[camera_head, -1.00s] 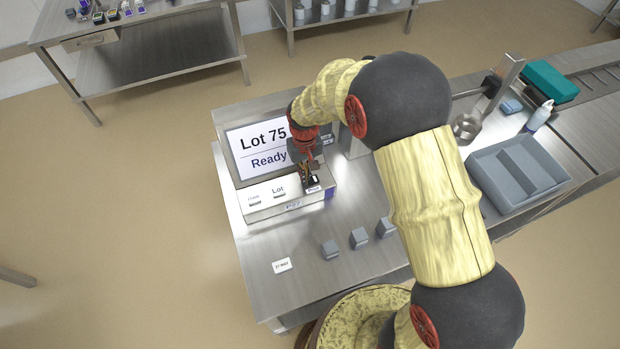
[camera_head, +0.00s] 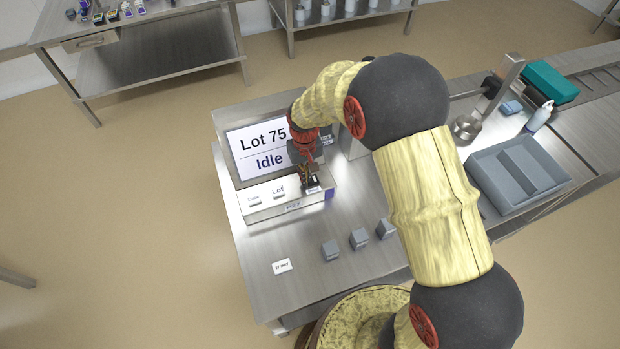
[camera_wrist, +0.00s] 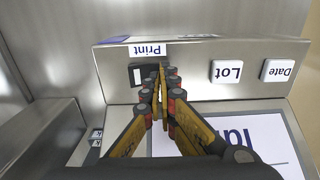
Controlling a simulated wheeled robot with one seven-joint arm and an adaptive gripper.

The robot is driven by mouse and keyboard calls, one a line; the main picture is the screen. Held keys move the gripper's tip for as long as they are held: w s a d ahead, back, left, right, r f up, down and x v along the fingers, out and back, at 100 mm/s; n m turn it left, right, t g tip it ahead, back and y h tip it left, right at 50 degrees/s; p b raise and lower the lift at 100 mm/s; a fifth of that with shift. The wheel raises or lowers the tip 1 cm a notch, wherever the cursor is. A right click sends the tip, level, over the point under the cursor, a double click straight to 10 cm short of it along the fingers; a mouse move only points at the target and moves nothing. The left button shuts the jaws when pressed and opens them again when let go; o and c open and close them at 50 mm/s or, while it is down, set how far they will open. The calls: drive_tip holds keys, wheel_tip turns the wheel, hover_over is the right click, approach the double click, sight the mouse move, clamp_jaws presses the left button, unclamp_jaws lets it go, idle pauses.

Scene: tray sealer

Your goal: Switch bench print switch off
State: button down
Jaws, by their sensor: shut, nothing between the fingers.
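The black print switch (camera_wrist: 137,74) sits at the end of the sloped control panel (camera_wrist: 195,84), beside the "Print" label (camera_wrist: 147,50) in the wrist view. My gripper (camera_wrist: 160,72) is shut and empty, its fingertips at the panel right beside the switch. I cannot tell whether they touch it. In the head view my gripper (camera_head: 309,182) is over the right end of the panel (camera_head: 290,208) and partly hides the switch. The screen (camera_head: 246,157) above the panel reads "Lot 75" and "Idle".
Several grey blocks (camera_head: 331,250) and a small date card (camera_head: 282,266) lie on the steel bench (camera_head: 262,290). A grey tray (camera_head: 480,172) is at the right.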

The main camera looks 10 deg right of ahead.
drive_tip(key=shift+r+p, duration=2.2)
drive_tip(key=shift+r, duration=1.05)
